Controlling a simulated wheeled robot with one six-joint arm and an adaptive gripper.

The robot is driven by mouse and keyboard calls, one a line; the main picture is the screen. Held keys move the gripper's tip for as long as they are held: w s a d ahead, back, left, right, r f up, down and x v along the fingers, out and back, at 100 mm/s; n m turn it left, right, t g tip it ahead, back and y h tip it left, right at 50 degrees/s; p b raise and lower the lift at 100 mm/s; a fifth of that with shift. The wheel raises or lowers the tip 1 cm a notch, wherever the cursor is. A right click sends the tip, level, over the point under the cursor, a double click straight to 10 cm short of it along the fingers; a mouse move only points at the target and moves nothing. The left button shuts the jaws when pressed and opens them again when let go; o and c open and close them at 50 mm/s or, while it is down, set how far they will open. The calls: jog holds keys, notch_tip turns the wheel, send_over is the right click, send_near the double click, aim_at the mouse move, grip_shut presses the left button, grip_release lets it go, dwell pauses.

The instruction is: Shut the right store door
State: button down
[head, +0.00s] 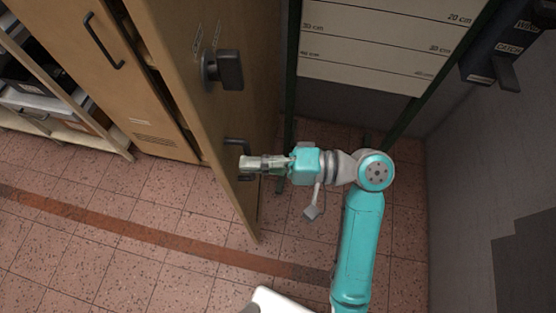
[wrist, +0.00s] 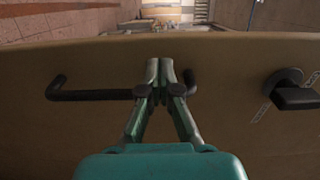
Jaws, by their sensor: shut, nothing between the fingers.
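The right store door (head: 190,90) is a tan panel standing open, swung out from the cabinet. It has a dark lock knob (head: 224,70) and a black bar handle (head: 238,145) lower down. My gripper (head: 246,162) is shut and empty, its tips at the handle on the door's face. In the wrist view the door (wrist: 90,125) spans the picture. The black handle (wrist: 95,95) runs behind my closed fingertips (wrist: 160,68), which hide part of it. I cannot tell whether they touch the handle or the door.
The closed left store door (head: 150,110) with its own handle is at the left, beside an open shelf (head: 60,125). A white marked board (head: 370,45) stands behind my arm. Dark boxes (head: 500,50) are on the right wall. Tiled floor is clear in front.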

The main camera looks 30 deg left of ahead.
jog(key=shift+x, duration=1.2)
jog(key=shift+s+a, duration=0.1)
